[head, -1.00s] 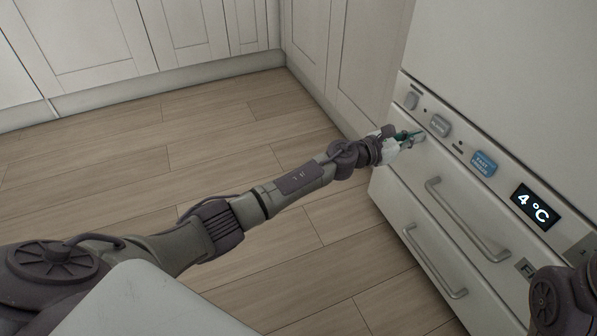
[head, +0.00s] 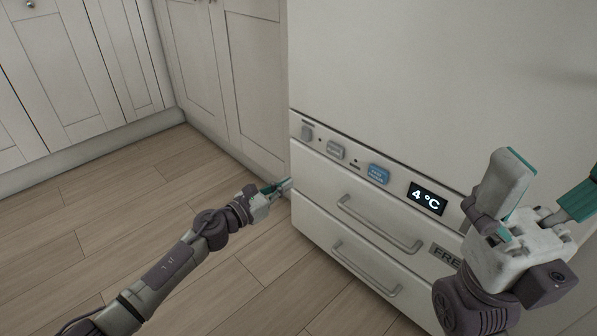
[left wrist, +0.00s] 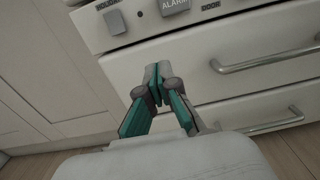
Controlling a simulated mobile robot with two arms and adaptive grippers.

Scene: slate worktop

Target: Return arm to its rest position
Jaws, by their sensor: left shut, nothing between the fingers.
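My left gripper (head: 285,186) is shut and empty. In the head view it is at the left edge of the white fridge-freezer's drawer front, below the control strip. In the left wrist view its teal-lined fingers (left wrist: 157,78) meet at the tips in front of a drawer front; whether they touch it I cannot tell. My right gripper (head: 556,180) is large at the right of the head view. Its fingers are spread apart, with nothing visible between them. One finger is partly cut off by the picture edge.
The fridge-freezer (head: 430,70) has a control strip with grey buttons, a blue button (head: 379,173) and a display (head: 428,198) reading 4 °C. Drawer handles (head: 378,226) stick out below. White cabinets (head: 75,60) stand at the left. The wooden floor (head: 70,235) is clear.

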